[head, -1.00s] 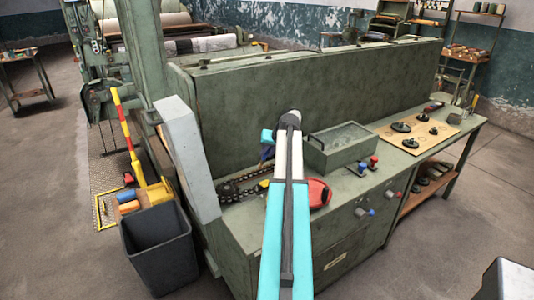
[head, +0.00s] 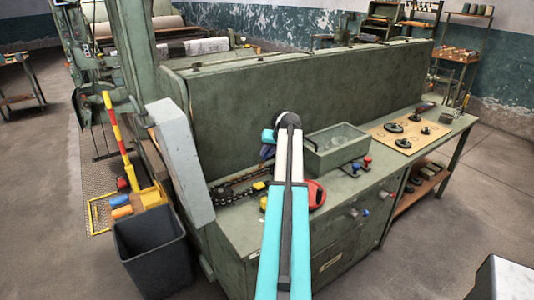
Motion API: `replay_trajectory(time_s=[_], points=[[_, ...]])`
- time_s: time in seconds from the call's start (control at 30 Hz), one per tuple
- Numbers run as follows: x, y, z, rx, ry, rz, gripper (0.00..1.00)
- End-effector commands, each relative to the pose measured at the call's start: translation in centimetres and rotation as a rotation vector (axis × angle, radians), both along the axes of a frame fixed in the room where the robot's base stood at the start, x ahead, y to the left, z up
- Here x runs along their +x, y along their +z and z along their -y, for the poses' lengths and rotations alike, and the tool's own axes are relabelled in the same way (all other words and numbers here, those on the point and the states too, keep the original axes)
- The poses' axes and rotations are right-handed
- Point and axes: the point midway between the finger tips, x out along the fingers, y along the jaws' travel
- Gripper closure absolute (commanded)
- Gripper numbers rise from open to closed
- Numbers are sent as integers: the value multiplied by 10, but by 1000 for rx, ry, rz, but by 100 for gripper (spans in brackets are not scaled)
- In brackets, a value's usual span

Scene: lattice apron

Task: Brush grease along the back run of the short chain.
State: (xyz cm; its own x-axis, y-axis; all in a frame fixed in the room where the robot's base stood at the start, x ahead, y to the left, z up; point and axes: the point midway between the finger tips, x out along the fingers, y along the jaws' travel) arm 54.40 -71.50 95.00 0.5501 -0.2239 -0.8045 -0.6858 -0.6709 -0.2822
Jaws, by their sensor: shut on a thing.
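A dark chain (head: 236,188) lies on the left part of the green bench top, in front of the tall green panel. Its back run is the upper line, and its right end passes behind my arm. My gripper (head: 267,152) is small and dark under my wrist, above and just behind the chain's right end. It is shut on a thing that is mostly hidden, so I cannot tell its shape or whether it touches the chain. A yellow piece (head: 259,186) sits at the chain's right part.
A red rounded thing (head: 317,194) lies right of my arm. A tan board (head: 411,134) with black parts lies at right. A slanted grey panel (head: 180,160) bounds the bench's left.

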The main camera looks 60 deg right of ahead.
Motion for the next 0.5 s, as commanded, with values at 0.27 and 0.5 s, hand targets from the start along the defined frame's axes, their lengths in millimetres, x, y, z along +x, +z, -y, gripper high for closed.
replay_trajectory(time_s=[0.27,0.5], points=[[-2,0,6,0,-1,1,100],[-7,-1,19,0,-1,1,100]])
